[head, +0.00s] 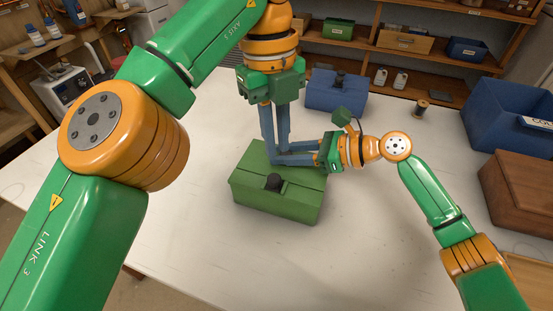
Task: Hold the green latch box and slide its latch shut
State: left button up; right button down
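The fingertips of both grippers meet or overlap in this view. I cannot tell whether either touches or grips the box. Both grippers are clear of the knob.
A blue latch box (330,93) with a black knob stands behind. A blue bin (500,110) and a brown wooden box (515,185) stand at the right, near a spool (421,107). The white table (370,240) is clear in front of the green box.

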pick_arm(q)
jog(key=f+m+g+h, duration=0.1)
jog(key=s+f+m+g+h, duration=0.1)
jog(key=f+h, duration=0.1)
jog(key=s+d+f+m+g+h, duration=0.1)
jog(key=f+g+h, duration=0.1)
jog(key=shift+f, duration=0.1)
grip_shut()
pick_arm(e)
jog(key=shift+d, duration=0.1)
jog(key=shift+w, duration=0.1)
jog(key=shift+a, duration=0.2)
pick_arm(q)
jog(key=s+a+f+m+t+h, duration=0.1)
jog(key=a+f+t+h, duration=0.1)
jog(key=a+h, duration=0.3)
jog(key=s+a+f+m+t+h, duration=0.1)
jog(key=a+h, duration=0.5)
jog(key=a, duration=0.7)
jog(key=shift+a+f+t+h, duration=0.35)
jog(key=shift+f+t, duration=0.1)
jog(key=shift+t, duration=0.45)
jog(key=shift+s, duration=0.1)
